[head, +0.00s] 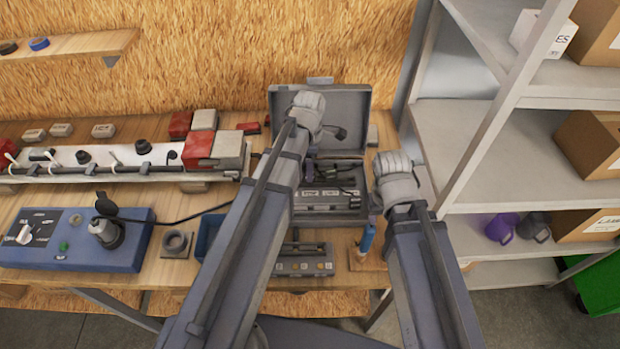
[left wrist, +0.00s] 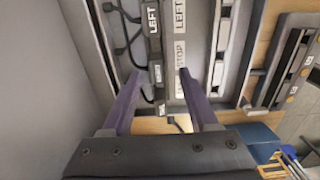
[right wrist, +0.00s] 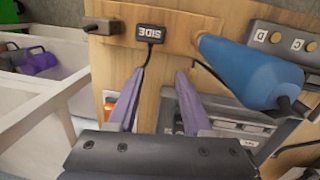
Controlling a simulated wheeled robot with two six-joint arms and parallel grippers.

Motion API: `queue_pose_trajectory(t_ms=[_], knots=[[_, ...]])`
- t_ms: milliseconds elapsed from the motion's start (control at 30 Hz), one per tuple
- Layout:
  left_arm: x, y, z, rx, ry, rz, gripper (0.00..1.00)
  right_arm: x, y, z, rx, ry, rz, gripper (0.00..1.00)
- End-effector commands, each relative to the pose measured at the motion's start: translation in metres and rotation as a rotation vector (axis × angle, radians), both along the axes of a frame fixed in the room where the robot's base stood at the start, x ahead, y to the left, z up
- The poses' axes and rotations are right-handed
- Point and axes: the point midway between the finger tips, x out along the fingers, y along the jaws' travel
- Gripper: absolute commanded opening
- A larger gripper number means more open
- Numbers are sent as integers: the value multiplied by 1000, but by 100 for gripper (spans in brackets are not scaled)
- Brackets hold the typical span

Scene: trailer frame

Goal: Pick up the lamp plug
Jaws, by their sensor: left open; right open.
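The task does not say which plug is the lamp plug. In the left wrist view, black plugs with white labels, one reading LEFT (left wrist: 153,18), lie in the grey case (head: 345,97) beside thin black cables. My left gripper (left wrist: 160,74) is open above them, with a small labelled block (left wrist: 158,76) between its fingertips in the picture; I cannot tell whether they touch it. My right gripper (right wrist: 161,72) is open and empty. A black SIDE plug (right wrist: 150,33) with a cable lies on the wood just beyond its fingertips. In the head view my wrists hide much of both grippers.
A blue-handled tool (right wrist: 245,75) stands close to the right gripper. A blue tester box (head: 70,255) with a black plug (head: 107,233) sits at left, below a white lamp bar (head: 70,158). A grey labelled block (head: 303,265) lies in front of the case. Metal shelving (head: 465,135) stands at right.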

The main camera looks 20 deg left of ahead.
Motion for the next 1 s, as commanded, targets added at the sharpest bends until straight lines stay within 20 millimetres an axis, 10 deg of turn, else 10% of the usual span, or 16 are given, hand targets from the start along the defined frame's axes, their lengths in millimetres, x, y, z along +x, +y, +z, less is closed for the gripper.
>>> queue_pose_trajectory(t_ms=[233,567,1000], knots=[[4,1,-36,0,0,0,60,0,0,-36,0,0,-1,50],[4,1,-38,0,0,0,60,0,0,-38,0,0,-1,50],[4,1,-38,0,0,0,10,0,0,-38,0,0,-1,50]])
